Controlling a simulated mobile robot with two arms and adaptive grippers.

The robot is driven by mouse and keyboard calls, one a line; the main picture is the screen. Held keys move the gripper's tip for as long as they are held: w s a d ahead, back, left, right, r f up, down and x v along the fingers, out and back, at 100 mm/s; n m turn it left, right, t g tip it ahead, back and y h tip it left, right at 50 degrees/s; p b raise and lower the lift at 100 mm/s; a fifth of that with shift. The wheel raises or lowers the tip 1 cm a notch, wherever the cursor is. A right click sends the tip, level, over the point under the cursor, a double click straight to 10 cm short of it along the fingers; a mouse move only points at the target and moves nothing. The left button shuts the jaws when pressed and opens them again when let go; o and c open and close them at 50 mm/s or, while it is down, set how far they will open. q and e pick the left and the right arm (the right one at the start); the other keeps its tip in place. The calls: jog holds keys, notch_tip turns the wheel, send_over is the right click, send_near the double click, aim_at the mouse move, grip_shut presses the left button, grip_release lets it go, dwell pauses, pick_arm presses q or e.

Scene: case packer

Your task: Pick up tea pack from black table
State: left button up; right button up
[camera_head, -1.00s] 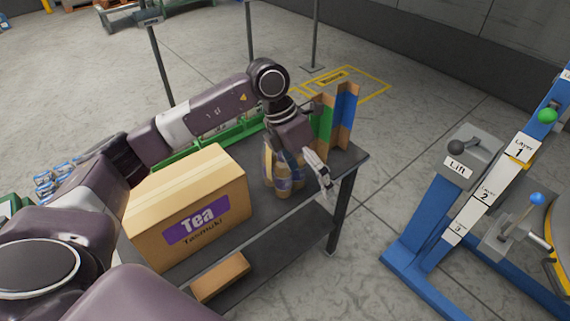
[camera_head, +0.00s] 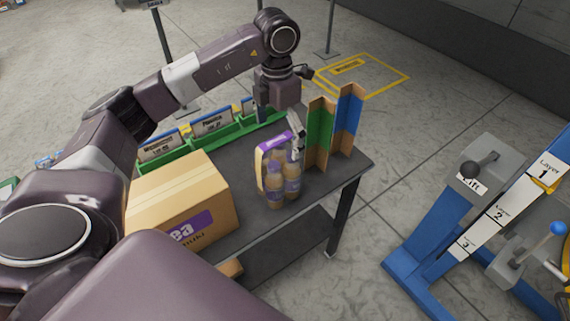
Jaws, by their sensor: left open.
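The tea pack (camera_head: 275,180), several brownish bottles with purple labels and a purple-topped carrier, stands upright on the black table (camera_head: 252,222). It is between the cardboard box and the coloured dividers. My left gripper (camera_head: 296,148) points down at the right rear side of the pack, very close to it. I cannot tell whether it touches the pack. The gripper is open, and part of its fingers is hard to make out. My right gripper is out of view.
A cardboard Tea box (camera_head: 190,205) fills the table's left part. Green and blue cardboard dividers (camera_head: 332,128) stand close to the right of the gripper. A green rack (camera_head: 215,135) with labelled cards lies along the back. A blue lever stand (camera_head: 440,215) is at the right.

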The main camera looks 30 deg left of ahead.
aim_at(277, 151)
pick_arm(q)
jog(key=f+p, duration=0.1)
jog(key=s+f, duration=0.1)
jog(key=f, duration=0.1)
jog(key=shift+a+f+p, duration=0.15)
jog(key=shift+f+p, duration=0.1)
jog(key=shift+p, duration=0.15)
jog(key=f, duration=0.2)
jog(key=f+p, duration=0.1)
jog(key=shift+w+f, duration=0.25)
jog(key=shift+f, duration=0.15)
jog(key=c, duration=1.5)
jog(key=shift+w+r, duration=0.1)
jog(key=shift+r, duration=0.1)
jog(key=shift+c, duration=0.9)
jog(key=shift+a, duration=0.1)
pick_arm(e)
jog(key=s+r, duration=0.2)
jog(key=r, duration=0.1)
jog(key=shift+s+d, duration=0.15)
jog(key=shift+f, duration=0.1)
